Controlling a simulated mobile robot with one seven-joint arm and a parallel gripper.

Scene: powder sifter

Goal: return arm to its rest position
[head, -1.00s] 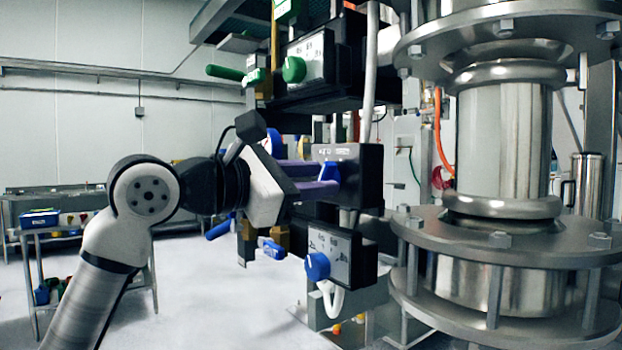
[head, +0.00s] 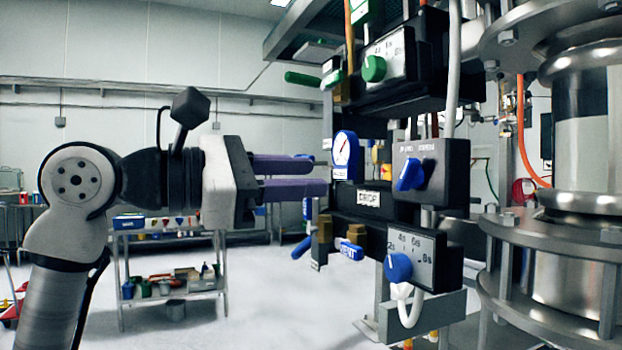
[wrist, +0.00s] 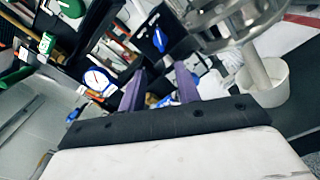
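My gripper (head: 316,174) is in the left half of the head view, with its two purple fingers pointing right. The fingers are apart, with nothing between them, and the gap also shows in the wrist view (wrist: 160,78). A blue knob (head: 409,176) sits on the front of a dark control box (head: 440,165) to the right of the fingertips. Clear space shows between the fingertips and that knob. In the wrist view, the blue knob (wrist: 158,40) is beyond the fingers.
A round white gauge (head: 344,150) and a lower box with a blue dial (head: 397,266) are near the fingertips. A green knob (head: 373,68) is above. A large steel sifter column (head: 585,150) stands at right. A cart with bins (head: 172,292) stands behind; open floor (head: 290,290) lies between.

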